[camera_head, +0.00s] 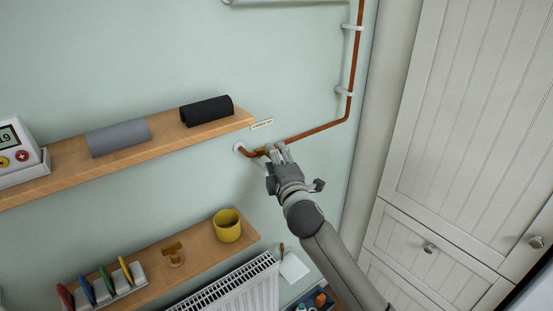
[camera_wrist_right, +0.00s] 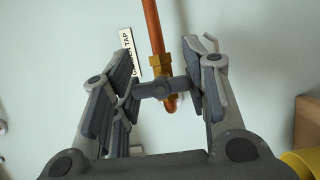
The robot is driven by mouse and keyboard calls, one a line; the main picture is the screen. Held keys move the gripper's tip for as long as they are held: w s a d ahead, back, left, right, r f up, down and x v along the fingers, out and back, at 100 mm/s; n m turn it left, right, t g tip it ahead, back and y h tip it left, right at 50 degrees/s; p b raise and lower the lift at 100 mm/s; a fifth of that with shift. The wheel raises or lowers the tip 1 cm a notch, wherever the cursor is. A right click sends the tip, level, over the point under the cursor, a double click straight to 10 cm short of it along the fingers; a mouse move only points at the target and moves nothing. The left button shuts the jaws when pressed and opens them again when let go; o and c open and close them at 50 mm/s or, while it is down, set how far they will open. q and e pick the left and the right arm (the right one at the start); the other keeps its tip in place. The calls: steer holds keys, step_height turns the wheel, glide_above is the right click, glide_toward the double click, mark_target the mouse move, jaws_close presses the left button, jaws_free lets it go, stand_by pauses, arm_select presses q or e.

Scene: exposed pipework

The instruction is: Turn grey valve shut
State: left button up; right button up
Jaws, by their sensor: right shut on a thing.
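The grey valve's handle (camera_wrist_right: 162,88) shows in the right wrist view as a short grey bar in front of a brass body (camera_wrist_right: 160,66) on a copper pipe. My right gripper (camera_wrist_right: 165,90) is shut on this handle, with one finger at each end of it. In the head view my right gripper (camera_head: 279,153) reaches up to the brass fitting (camera_head: 262,152) on the wall, and its fingers hide most of the valve there. My left gripper is in neither view.
The copper pipe (camera_head: 318,130) runs right, then up the wall. A small label (camera_head: 262,124) ending in "TAP" is beside the valve. An upper shelf (camera_head: 165,142) ends just left of it. A yellow mug (camera_head: 227,226) stands on the lower shelf, above a radiator (camera_head: 240,290). A white cupboard (camera_head: 465,120) is right.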

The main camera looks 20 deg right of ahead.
steer(key=o, duration=1)
steer(key=shift+o, duration=0.2)
steer(key=s, duration=1.2)
steer(key=shift+a, duration=0.25)
